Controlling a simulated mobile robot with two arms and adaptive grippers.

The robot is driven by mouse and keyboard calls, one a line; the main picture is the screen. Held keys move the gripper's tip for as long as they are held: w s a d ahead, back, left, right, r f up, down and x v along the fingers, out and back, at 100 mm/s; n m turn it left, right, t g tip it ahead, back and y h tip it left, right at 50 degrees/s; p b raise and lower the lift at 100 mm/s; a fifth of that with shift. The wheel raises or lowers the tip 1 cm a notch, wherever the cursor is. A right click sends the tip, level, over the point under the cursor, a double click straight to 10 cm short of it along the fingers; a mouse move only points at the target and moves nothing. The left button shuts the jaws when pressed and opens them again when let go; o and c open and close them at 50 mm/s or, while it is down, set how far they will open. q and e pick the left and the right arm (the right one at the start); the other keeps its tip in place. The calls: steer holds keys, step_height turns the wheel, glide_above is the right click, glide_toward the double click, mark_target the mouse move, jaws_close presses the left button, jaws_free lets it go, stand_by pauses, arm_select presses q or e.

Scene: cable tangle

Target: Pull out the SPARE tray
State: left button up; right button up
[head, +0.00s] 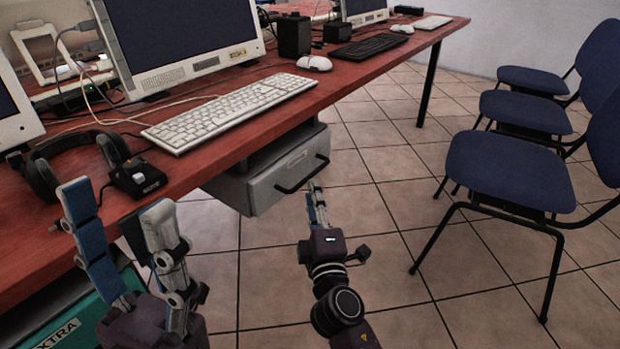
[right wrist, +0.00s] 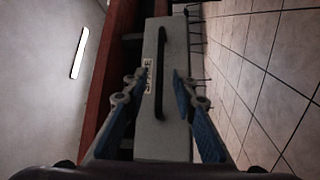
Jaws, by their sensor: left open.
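The SPARE tray (head: 268,188) is a grey drawer-like box under the red table, with a black bar handle (head: 304,177) on its front. The right wrist view shows the tray front (right wrist: 177,135), its SPARE label (right wrist: 147,75) and the handle (right wrist: 160,85). My right gripper (head: 315,188) is just in front of the handle. In the right wrist view its blue-padded fingers (right wrist: 160,85) are spread apart, with the handle between them in the picture; I see no contact. My left gripper (head: 116,197) is open and empty near the table's front edge.
A teal tray labelled EXTRA (head: 75,326) is at the lower left. Headphones (head: 45,180), a small black device (head: 138,181) and a white keyboard (head: 225,112) lie on the table (head: 30,237). Blue chairs (head: 510,172) stand right. The tiled floor between is clear.

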mark_target(309, 176)
steer(key=shift+b+x, duration=0.6)
steer(key=shift+x, duration=2.8)
steer(key=shift+c, duration=0.7)
jaws_close()
